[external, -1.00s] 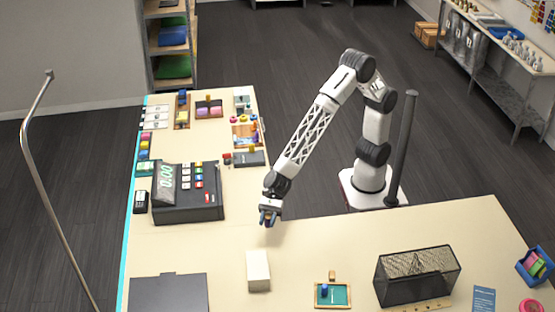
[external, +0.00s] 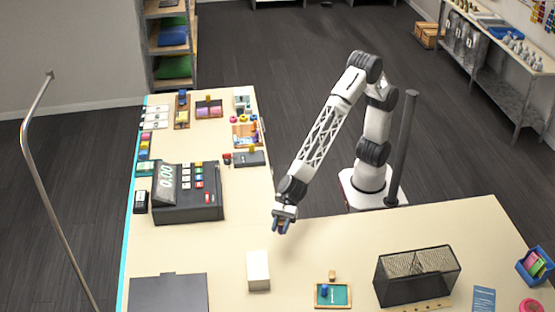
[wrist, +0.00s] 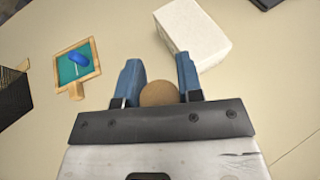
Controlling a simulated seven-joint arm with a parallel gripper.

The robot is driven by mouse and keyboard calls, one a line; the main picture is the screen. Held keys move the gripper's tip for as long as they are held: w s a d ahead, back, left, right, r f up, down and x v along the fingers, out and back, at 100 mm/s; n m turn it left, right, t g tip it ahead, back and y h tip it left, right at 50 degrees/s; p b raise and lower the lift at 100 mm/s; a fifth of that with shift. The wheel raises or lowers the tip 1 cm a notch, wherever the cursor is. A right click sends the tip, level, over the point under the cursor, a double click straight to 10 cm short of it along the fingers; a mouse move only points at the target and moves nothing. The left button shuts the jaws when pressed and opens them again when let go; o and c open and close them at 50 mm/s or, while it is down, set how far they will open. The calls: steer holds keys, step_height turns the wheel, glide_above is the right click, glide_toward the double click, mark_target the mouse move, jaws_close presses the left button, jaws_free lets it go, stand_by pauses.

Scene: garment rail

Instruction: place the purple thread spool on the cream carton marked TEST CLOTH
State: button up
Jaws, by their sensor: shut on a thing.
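My gripper (external: 282,226) is above the table, up and to the right of the cream carton in the external view. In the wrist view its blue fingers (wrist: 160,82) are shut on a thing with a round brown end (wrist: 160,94). This looks like the end of the spool, but no purple thread shows, so its colour cannot be told. The cream carton (external: 258,271) is a pale block on the table. It also shows in the wrist view (wrist: 190,36), beyond the right finger and apart from it. Its marking cannot be read in either view.
A small green tray (external: 341,296) with a blue item is right of the carton. A black mesh basket (external: 417,280) stands farther right. A cash register (external: 188,200) and a dark flat panel (external: 168,294) lie to the left. The table around the carton is clear.

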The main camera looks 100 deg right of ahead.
steer(key=shift+a, duration=0.1)
steer(key=shift+w+a+f, duration=0.25)
steer(key=shift+w+a, duration=1.6)
steer(key=shift+a, duration=0.05)
steer(key=shift+w+a+f, duration=0.25)
steer(key=shift+w+a, duration=1.6)
steer(key=shift+w+a+f, duration=0.25)
steer(key=shift+w+a, duration=1.6)
steer(key=shift+a, duration=0.05)
steer(key=shift+f, duration=1.75)
steer(key=shift+f, duration=0.15)
steer(key=o, duration=0.9)
